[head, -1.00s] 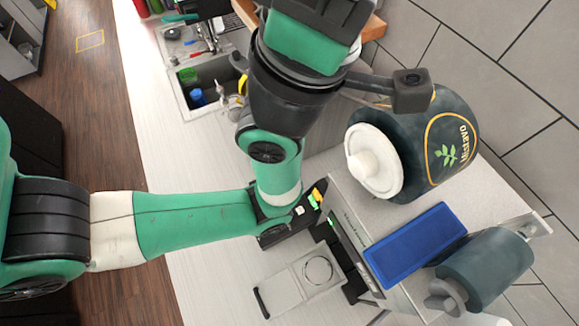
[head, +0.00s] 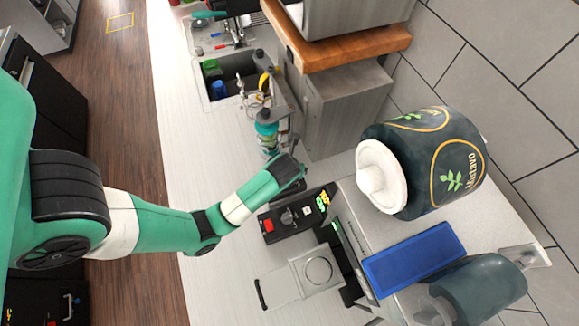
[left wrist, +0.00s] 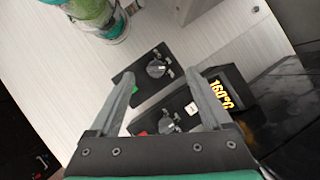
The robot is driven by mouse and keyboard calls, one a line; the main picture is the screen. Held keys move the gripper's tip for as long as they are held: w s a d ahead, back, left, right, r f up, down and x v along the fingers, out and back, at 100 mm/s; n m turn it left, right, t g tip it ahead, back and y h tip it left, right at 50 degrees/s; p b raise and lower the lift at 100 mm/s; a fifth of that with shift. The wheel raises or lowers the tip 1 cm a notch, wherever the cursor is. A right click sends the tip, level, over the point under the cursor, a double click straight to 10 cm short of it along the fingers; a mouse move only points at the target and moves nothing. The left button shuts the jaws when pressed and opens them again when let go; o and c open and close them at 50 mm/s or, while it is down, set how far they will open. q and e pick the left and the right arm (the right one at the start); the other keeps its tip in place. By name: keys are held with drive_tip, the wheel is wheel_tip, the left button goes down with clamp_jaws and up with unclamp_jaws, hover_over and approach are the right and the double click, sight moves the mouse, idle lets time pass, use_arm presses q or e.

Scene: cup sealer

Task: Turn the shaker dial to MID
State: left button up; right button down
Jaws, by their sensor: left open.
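In the left wrist view, a silver dial (left wrist: 157,69) sits on a small black panel (left wrist: 127,78) with a green switch. It appears to be the shaker dial; its setting is not readable. My left gripper (left wrist: 165,79) is open, its two grey fingers apart on either side of the line to this dial. The dial shows just past the fingertips, and contact cannot be told. A second dial (left wrist: 165,123), on a panel with a red switch and a 160°C display (left wrist: 221,94), shows between the fingers. In the head view, my wrist hides the first panel. My right gripper is out of view.
In the head view, the sealer's panel (head: 303,213) lies below my wrist. A teal-topped container (head: 267,130) stands above it, towards the sink (head: 222,88). A large dark canister (head: 430,165) and a blue block (head: 414,259) are at right. Bare counter lies left of the panels.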

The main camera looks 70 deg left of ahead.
use_arm(q)
drive_tip(key=shift+g+h, duration=0.3)
drive_tip(key=shift+h, duration=0.1)
drive_tip(key=x, duration=0.4)
drive_tip(key=s+d+x, duration=0.1)
drive_tip(key=x, duration=0.3)
drive_tip(key=s+f+x, duration=0.1)
drive_tip(key=x, duration=0.3)
drive_tip(key=shift+w+d+f, duration=0.1)
drive_tip(key=shift+d+f, duration=0.05)
drive_tip(key=shift+f, duration=0.1)
clamp_jaws()
